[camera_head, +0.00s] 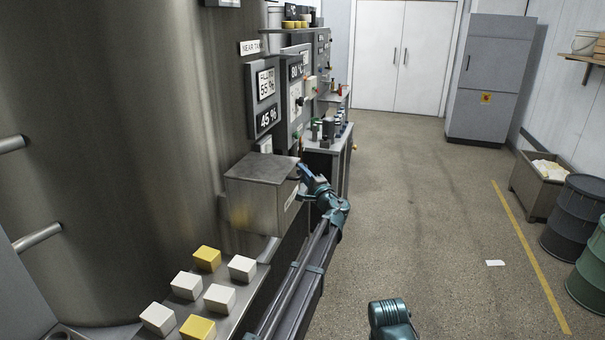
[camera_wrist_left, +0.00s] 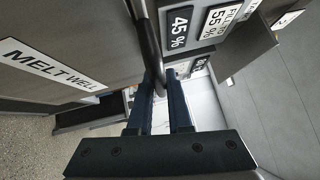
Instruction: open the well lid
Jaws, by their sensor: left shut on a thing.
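The melt well is a grey metal box (camera_head: 255,204) against the big steel tank in the head view. Its flat lid (camera_head: 262,168) lies level on top and looks closed. In the wrist view the box front carries a "MELT WELL" label (camera_wrist_left: 45,62). My left gripper (camera_head: 303,172) is at the right edge of the box, level with the lid. In the wrist view its two dark fingers (camera_wrist_left: 166,82) are shut on a dark curved handle (camera_wrist_left: 153,45). My right gripper's fingers are not in view.
White and yellow blocks (camera_head: 207,259) sit on a ledge in front of the box. Display panels (camera_head: 265,100) hang on the tank behind it. A bench with bottles (camera_head: 328,135) stands beyond. The floor to the right is open, with drums (camera_head: 575,215) and a bin (camera_head: 535,195) farther off.

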